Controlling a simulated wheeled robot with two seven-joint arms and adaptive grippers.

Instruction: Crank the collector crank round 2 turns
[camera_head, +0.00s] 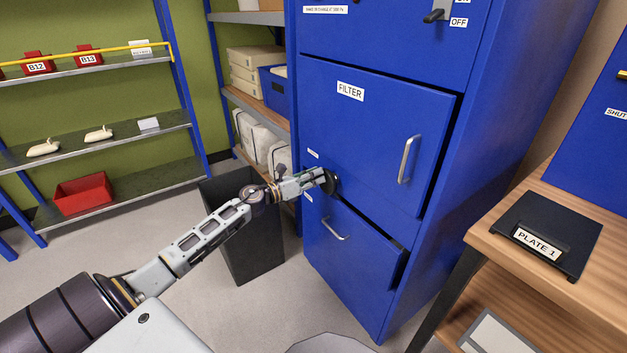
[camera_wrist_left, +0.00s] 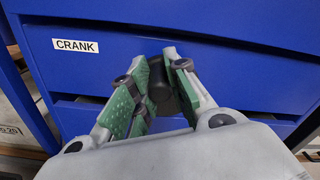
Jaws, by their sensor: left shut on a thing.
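The collector is a tall blue cabinet (camera_head: 375,130) with a FILTER door and a drawer below. The black crank (camera_head: 333,182) sits on its front, low on the left side. My left gripper (camera_head: 326,181) reaches it from the left. In the left wrist view, the green-padded fingers of my left gripper (camera_wrist_left: 158,88) are shut on the dark crank handle (camera_wrist_left: 161,88), below and right of the CRANK label (camera_wrist_left: 75,46). Most of the crank is hidden behind the fingers. My right gripper is not in view.
A dark bin (camera_head: 240,235) stands on the floor beside the cabinet, below my left arm. The FILTER door handle (camera_head: 409,158) and drawer handle (camera_head: 336,231) stick out near the crank.

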